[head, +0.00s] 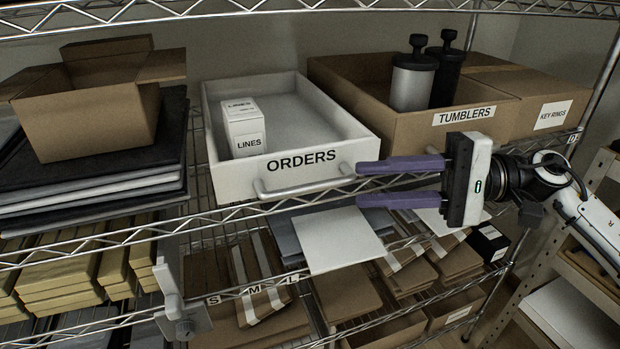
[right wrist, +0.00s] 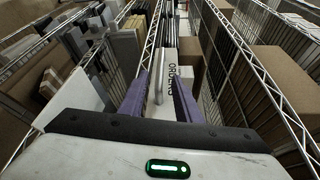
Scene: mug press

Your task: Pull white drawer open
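The white drawer (head: 228,183), lettered ORDERS, sits on the upper wire shelf with a pale bar handle (head: 305,188) across its front. A white LINES box (head: 247,140) stands inside it. My right gripper (head: 358,184) comes in from the right, its two purple fingers open and apart. Its tips are at the right end of the handle in the head view. In the right wrist view the handle (right wrist: 158,86) shows between the fingers (right wrist: 160,100), with the drawer front (right wrist: 180,75) beyond. I cannot tell whether they touch. My left gripper is not in view.
A cardboard TUMBLERS box (head: 420,127) with two tumblers stands right of the drawer. Dark folders and an open carton (head: 85,125) stand left. The shelf's wire edge runs below the drawer. A pale bracket-like piece (head: 180,312) stands at lower left. Several boxes fill the lower shelf.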

